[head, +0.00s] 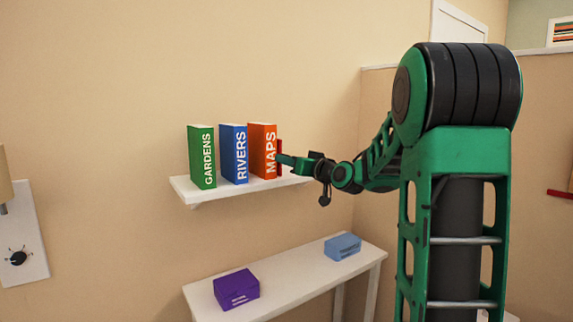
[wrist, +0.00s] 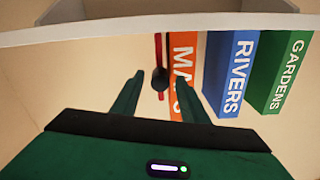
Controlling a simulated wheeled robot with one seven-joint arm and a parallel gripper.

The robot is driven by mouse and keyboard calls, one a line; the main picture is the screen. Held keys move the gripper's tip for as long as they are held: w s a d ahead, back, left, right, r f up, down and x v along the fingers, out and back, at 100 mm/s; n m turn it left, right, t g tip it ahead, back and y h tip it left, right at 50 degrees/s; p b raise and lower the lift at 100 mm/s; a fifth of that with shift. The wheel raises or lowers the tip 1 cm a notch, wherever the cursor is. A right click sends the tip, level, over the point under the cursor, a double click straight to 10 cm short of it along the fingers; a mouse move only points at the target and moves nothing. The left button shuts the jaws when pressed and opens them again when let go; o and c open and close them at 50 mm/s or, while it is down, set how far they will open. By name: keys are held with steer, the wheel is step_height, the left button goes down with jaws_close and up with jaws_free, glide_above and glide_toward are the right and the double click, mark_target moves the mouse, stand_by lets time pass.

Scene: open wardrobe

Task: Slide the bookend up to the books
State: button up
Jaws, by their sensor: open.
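The red bookend (head: 279,157) stands on the white wall shelf (head: 181,191), just right of the orange MAPS book (head: 262,150). In the wrist view the bookend (wrist: 158,48) is a thin red upright with a dark round knob (wrist: 160,79), close beside the MAPS book (wrist: 184,70); I cannot tell if they touch. The blue RIVERS book (head: 234,153) and green GARDENS book (head: 202,156) stand upright further left. My gripper (head: 283,159) is at the bookend. Its open fingers (wrist: 159,77) lie either side of the knob; contact is not clear.
Below the shelf is a white table (head: 290,286) with a purple box (head: 236,289) and a blue box (head: 342,246). A lamp (head: 5,180) is at the far left. The shelf's right end, under my gripper, looks bare.

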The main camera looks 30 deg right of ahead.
steer(key=s, duration=1)
steer(key=shift+s+d, duration=0.2)
steer(key=shift+s, duration=0.05)
steer(key=s+a+f+g, duration=0.3)
steer(key=s+f+g, duration=0.15)
steer(key=f, duration=0.35)
steer(key=s+a+f+g, duration=0.3)
steer(key=s+f+g, duration=0.15)
steer(key=f, duration=0.45)
steer(key=s+a+f+m+g, duration=0.1)
steer(key=s+f+g, duration=0.2)
steer(key=s, duration=0.5)
steer(key=s+a+f+m+g, duration=0.1)
steer(key=s+f+m+g, duration=0.1)
steer(key=s, duration=0.7)
steer(key=s+a+f+m+g, duration=0.1)
steer(key=s+f+g, duration=0.2)
steer(key=s, duration=0.6)
steer(key=shift+s+f+m+g, duration=0.2)
steer(key=shift+f+m+g, duration=0.1)
steer(key=shift+g, duration=0.3)
